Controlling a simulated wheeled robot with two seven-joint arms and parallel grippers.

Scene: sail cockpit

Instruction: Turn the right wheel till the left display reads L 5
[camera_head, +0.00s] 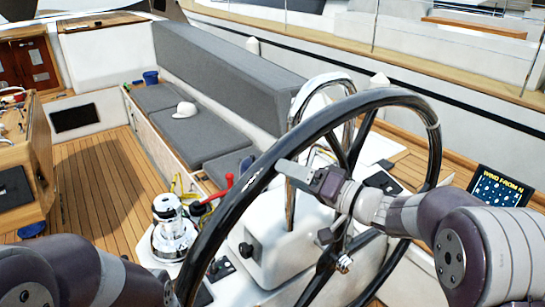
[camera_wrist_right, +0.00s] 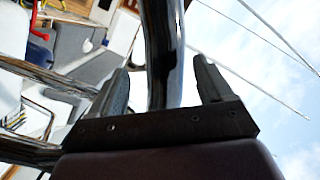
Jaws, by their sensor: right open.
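The right wheel (camera_head: 428,118) is a large black-rimmed steering wheel that fills the middle of the head view. My right gripper (camera_head: 284,167) is at the left part of its rim. In the right wrist view the rim passes between the two separated fingers of the right gripper (camera_wrist_right: 163,82), with a visible gap on each side. My left arm comes in at the lower left, but its gripper fingers are not seen. A dark panel (camera_head: 74,118) on the white wall at the left shows no text; I cannot tell if it is the left display. No L reading shows.
A screen (camera_head: 500,187) at the right reads "WIND FROM N". A chrome winch (camera_head: 172,228) and a red-handled lever (camera_head: 222,188) stand left of the wheel. A white cap (camera_head: 184,110) lies on the grey bench (camera_head: 205,137).

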